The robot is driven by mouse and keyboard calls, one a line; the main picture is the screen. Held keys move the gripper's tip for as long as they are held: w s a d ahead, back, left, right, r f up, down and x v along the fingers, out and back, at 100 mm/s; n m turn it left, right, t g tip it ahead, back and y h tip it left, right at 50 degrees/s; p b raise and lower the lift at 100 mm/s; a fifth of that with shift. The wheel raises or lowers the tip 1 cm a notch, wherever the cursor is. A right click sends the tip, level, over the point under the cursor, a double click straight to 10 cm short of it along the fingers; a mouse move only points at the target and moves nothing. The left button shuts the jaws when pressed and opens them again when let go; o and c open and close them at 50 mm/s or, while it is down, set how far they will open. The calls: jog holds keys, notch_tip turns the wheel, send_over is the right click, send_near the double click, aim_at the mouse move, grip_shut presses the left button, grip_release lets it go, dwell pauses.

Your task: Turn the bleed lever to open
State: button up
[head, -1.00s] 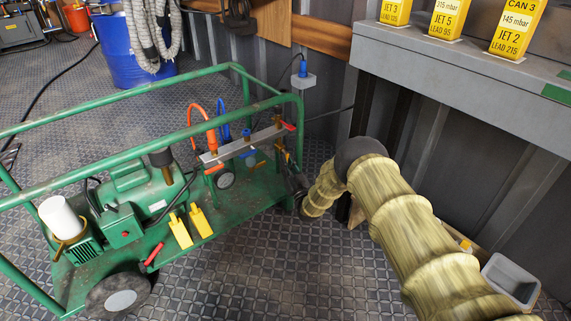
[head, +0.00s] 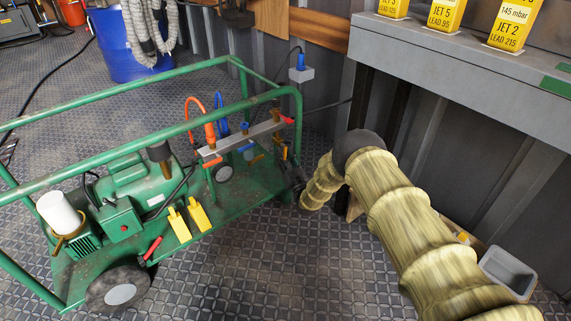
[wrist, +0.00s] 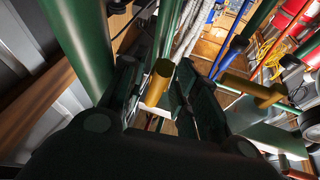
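Which one is the bleed lever is not marked. A brass fitting (head: 278,143) hangs under the bar's right end. My gripper (head: 294,176) is low at the cart's right end, below the red lever, and small in the head view. In the wrist view its dark fingers stand apart, with a brass cylinder (wrist: 158,82) showing between them. I cannot tell whether they touch it.
The cart's green top rail (head: 190,125) and end post pass close to my gripper. A grey bench (head: 470,75) with yellow cards stands at the right. A grey bin (head: 507,272) is on the floor below it. Open floor lies in front of the cart.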

notch_tip(320, 180, up, 4)
jog(key=s+a+m+g+h, duration=0.25)
jog(key=m+g+h, duration=0.25)
jog(key=m, duration=1.3)
jog(key=s+d+r+n+g+p, duration=0.1)
jog(key=s+d+n+g+p, duration=0.1)
jog(key=s+p, duration=0.7)
jog(key=s+d+r+n+g+p, duration=0.2)
jog(key=s+p, duration=0.8)
jog(key=s, duration=1)
jog(key=shift+s+r+n+g+y, duration=0.15)
jog(key=shift+n+g+y, duration=0.15)
jog(key=shift+n+g, duration=0.85)
